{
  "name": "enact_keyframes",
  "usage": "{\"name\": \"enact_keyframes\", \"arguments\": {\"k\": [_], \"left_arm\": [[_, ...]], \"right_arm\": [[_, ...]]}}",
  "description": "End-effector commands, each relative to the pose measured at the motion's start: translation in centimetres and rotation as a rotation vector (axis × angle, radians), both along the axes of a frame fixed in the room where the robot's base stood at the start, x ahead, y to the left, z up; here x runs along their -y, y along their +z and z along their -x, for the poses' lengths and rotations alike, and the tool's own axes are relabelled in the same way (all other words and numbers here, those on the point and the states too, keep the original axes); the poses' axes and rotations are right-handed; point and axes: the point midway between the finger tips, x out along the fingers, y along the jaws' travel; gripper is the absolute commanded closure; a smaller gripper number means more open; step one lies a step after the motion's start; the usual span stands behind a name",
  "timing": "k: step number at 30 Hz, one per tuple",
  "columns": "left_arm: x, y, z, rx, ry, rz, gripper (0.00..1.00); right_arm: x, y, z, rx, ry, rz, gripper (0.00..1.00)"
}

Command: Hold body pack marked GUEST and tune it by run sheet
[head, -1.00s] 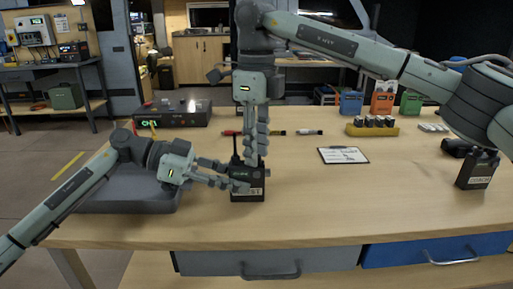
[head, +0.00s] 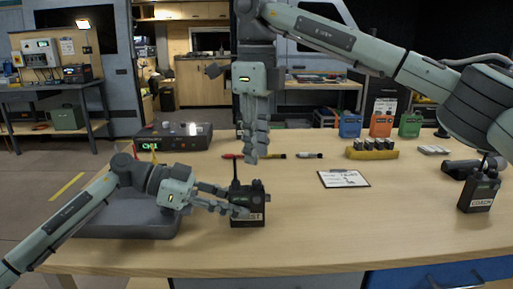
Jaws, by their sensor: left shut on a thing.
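The black body pack marked GUEST (head: 254,217) stands upright on the table near the front edge, its short antenna pointing up. My left gripper (head: 238,208) reaches in from the left and is shut on the pack. The pack's small display is too small to read. A clipboard with a paper sheet (head: 343,179) lies to the right; its writing is not legible.
A second pack marked COACH (head: 481,192) stands at the right. A receiver with a green display (head: 175,136) is at the back left, a grey tray (head: 125,222) at the front left. Pens (head: 308,156) and a yellow battery holder (head: 372,154) lie behind. Table between the packs is mostly clear.

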Motion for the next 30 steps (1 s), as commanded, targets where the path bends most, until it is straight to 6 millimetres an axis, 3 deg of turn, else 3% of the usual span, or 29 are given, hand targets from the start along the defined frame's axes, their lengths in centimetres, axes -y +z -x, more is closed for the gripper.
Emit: {"name": "enact_keyframes", "arguments": {"k": [2, 3, 8, 20, 30], "left_arm": [[0.0, 0.1, 0.0, 0.001, 0.000, 0.001, 1.00], [0.0, 0.1, 0.0, 0.001, 0.000, 0.001, 0.67], [0.0, 0.1, 0.0, 0.000, 0.000, 0.001, 0.47], [-0.7, 0.2, 0.0, 0.000, 0.001, -0.001, 0.46], [-7.0, 2.5, -0.1, 0.001, 0.005, -0.002, 0.46]], "right_arm": [[0.0, 0.0, 0.0, 0.000, 0.000, 0.000, 0.72], [0.0, 0.0, 0.0, 0.000, 0.000, 0.000, 0.72], [0.0, 0.0, 0.0, 0.000, 0.000, 0.000, 0.72], [0.0, 0.0, 0.0, 0.000, 0.000, 0.000, 0.72], [0.0, 0.0, 0.0, 0.000, 0.000, 0.000, 0.72]]}}
